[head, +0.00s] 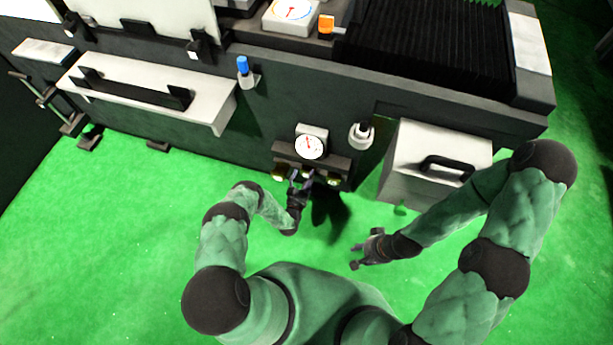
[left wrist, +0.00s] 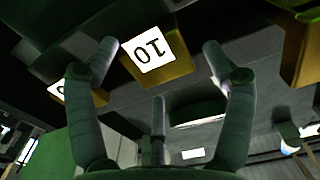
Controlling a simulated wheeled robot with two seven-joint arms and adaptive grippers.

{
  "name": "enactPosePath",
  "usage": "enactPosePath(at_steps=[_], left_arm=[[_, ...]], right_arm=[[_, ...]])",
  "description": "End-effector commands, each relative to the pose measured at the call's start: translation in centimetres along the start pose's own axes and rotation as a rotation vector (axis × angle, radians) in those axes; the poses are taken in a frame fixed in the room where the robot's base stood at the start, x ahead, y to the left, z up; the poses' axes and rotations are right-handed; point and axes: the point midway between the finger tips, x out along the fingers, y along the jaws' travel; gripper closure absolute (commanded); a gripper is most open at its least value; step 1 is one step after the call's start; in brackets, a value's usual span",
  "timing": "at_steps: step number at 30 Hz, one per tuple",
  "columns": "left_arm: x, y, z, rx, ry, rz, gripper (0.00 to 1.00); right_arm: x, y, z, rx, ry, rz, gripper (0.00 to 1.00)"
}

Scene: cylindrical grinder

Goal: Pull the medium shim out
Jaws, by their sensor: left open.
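Several yellow shims sit in a row under a dark ledge on the machine front. In the left wrist view the middle shim (left wrist: 160,55), with a white label reading 10 upside down, lies between and beyond the fingertips. A second labelled shim (left wrist: 75,92) is at the left and a third yellow one (left wrist: 302,55) at the right. In the head view the left shim (head: 279,172) and right shim (head: 334,181) show; my gripper covers most of the middle one. My left gripper (head: 301,180) is open, its fingers on either side of the label, apparently without contact. My right gripper (head: 355,256) is open and empty.
A dial gauge (head: 310,146) stands on the ledge above the shims. A grey box with a black handle (head: 436,165) is to the right. A white tray (head: 150,88) and a blue-topped knob (head: 243,68) are to the left. The green floor is clear.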

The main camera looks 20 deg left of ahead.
Motion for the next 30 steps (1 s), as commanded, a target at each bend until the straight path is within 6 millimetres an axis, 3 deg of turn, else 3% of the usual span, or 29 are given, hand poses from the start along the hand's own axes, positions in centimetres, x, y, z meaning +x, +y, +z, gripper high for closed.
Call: enactPosePath(at_steps=[6,14,21,23,30], left_arm=[[1.2,0.0,0.0,-0.001,0.0,0.0,0.18],[1.3,0.0,-0.1,-0.001,0.0,-0.001,0.18],[1.3,0.0,-0.1,0.0,0.002,-0.001,0.85],[1.3,0.0,-0.2,0.0,0.003,0.0,1.0],[0.3,-0.1,-0.3,0.002,0.007,0.001,1.0]], right_arm=[[0.4,0.1,0.0,0.0,0.0,0.0,0.6],[0.4,0.1,0.0,0.0,0.0,0.0,0.6],[0.4,0.1,0.0,0.0,0.0,0.0,0.6],[0.4,0.1,0.0,0.0,0.0,0.0,0.6],[0.0,0.0,0.0,0.0,0.0,0.0,0.6]])
